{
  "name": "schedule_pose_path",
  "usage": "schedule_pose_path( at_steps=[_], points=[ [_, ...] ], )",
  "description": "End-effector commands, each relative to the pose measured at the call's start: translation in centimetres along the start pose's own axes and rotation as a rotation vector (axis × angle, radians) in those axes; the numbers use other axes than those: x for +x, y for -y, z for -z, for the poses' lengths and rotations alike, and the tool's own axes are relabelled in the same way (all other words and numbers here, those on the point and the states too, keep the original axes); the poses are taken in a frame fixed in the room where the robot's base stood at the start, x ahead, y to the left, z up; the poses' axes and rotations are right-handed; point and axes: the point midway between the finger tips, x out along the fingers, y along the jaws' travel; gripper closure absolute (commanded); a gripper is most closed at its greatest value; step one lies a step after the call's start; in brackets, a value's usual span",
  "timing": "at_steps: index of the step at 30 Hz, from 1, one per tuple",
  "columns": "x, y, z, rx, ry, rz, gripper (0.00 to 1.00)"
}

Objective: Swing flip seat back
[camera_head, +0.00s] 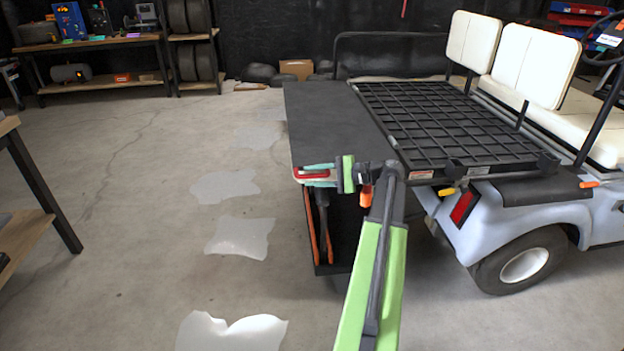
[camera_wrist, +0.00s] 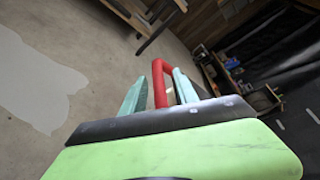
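The cart (camera_head: 520,180) stands at the right with white seat backs (camera_head: 525,62) upright behind a black gridded panel (camera_head: 450,125). A flat dark board (camera_head: 335,120) lies to the left of that panel. A red loop (camera_head: 303,173) shows at the board's near left corner; it also shows in the wrist view (camera_wrist: 159,85). My gripper (camera_head: 318,175) is at this corner, with its teal fingers apart on either side of part of the red loop. In the wrist view, the fingers (camera_wrist: 157,85) stand apart with a gap beside the red bar. Contact is not clear.
An open dark box with orange-edged parts (camera_head: 320,235) hangs below the board. A workbench (camera_head: 30,205) stands at the left edge, and shelves (camera_head: 100,85) stand along the back wall. Concrete floor with pale patches (camera_head: 240,238) is clear left of the cart.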

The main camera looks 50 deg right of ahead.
Motion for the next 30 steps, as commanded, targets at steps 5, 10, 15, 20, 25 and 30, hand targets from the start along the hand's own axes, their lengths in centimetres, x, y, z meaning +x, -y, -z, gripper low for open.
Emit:
schedule_pose_path(
  at_steps=[5,10,15,20,25,30],
  points=[
    [-0.05,0.01,0.0,0.0,0.0,0.0,0.72],
    [-0.07,0.0,0.01,0.0,0.0,0.0,0.94],
    [-0.1,0.0,0.02,0.0,0.0,0.0,1.0],
    [-0.12,0.0,0.02,0.0,0.0,0.0,1.0],
    [-0.13,0.0,0.03,0.0,0.0,0.0,1.0],
    [-0.15,0.0,0.03,0.001,-0.001,0.001,1.0]
  ],
)
